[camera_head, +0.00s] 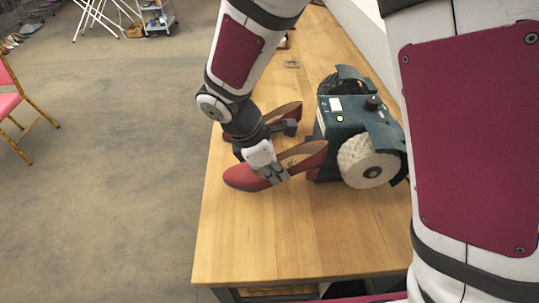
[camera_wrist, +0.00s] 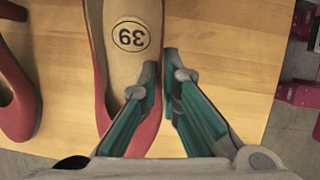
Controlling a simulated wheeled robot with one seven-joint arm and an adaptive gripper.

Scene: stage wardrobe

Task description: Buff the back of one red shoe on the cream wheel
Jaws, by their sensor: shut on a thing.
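My gripper (camera_head: 272,172) is shut on the side wall of a red shoe (camera_head: 243,178). In the wrist view, one finger of my gripper (camera_wrist: 163,75) is inside the opening and the other outside. That shoe (camera_wrist: 97,50) shows a tan insole marked 39. In the head view its toe points left and its back end points right, towards the buffing machine (camera_head: 340,118). The cream wheel (camera_head: 358,160) is on the machine's near side, just right of the shoe's back; I cannot tell whether they touch. A second red shoe (camera_head: 290,111) lies behind, also at left in the wrist view (camera_wrist: 18,105).
The wooden table (camera_head: 240,245) is bare at its near end. A dark wheel (camera_head: 327,84) is on the machine's far side. A small metal item (camera_head: 292,64) lies farther back. A pink chair (camera_head: 8,100) stands on the floor at left.

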